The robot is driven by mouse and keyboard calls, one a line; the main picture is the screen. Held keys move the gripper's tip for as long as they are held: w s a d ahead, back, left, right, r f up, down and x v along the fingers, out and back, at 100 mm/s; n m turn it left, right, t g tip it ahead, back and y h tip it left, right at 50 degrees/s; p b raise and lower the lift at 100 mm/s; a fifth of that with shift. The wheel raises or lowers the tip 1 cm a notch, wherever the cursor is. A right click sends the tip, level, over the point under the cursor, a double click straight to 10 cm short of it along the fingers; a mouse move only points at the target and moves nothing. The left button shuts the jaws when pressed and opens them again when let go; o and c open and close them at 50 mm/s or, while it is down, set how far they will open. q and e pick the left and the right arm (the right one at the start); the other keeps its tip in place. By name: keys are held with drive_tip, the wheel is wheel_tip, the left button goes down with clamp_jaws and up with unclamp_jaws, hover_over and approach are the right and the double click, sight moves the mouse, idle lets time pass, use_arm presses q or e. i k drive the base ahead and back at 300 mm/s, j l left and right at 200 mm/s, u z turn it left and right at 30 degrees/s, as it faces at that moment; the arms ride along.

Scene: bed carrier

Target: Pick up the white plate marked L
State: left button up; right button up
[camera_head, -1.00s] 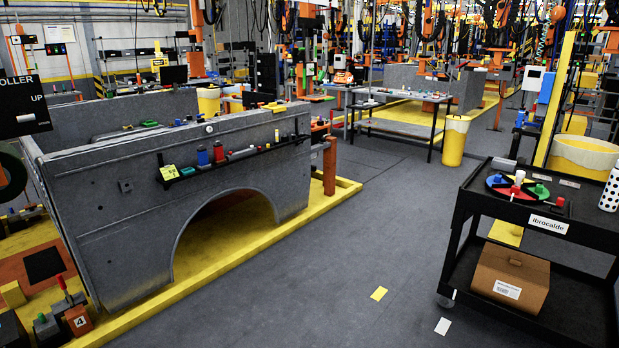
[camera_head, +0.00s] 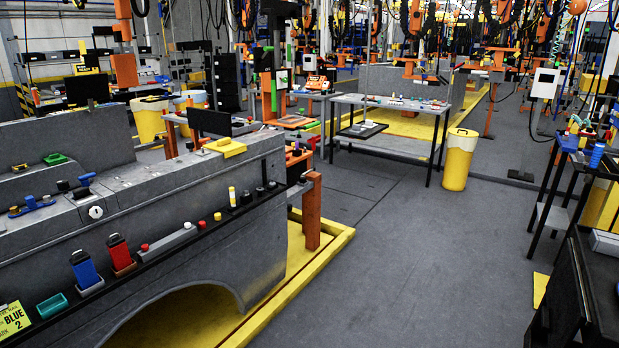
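I cannot make out a white plate marked L in the head view. Neither of my grippers shows in this view. A work table (camera_head: 375,100) with many small items stands at the back centre, too far away to read any marks on them.
A grey truck bed side (camera_head: 225,262) on a yellow base (camera_head: 335,240) fills the left, with a black rail of small parts. A yellow bin (camera_head: 458,160) stands beyond. A black cart (camera_head: 578,300) is at lower right. The grey floor (camera_head: 400,260) between is clear.

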sight(369, 124)
drive_tip(key=i+l+z, duration=0.2)
drive_tip(key=i+z, duration=0.15)
drive_tip(key=i, duration=0.4)
drive_tip(key=i+z, duration=0.35)
drive_tip(key=i, duration=0.45)
drive_tip(key=i+j+z, duration=0.2)
drive_tip(key=i+z, duration=0.15)
drive_tip(key=i, duration=0.4)
drive_tip(key=i+l+u, duration=0.2)
drive_tip(key=i+u, duration=0.2)
drive_tip(key=i+l+u, duration=0.4)
drive_tip(key=i, duration=0.2)
drive_tip(key=i+l+u, duration=0.85)
drive_tip(key=l, duration=0.25)
drive_tip(key=l+u, duration=0.3)
drive_tip(key=l, duration=0.8)
drive_tip(key=l+u, duration=0.3)
drive_tip(key=l, duration=0.75)
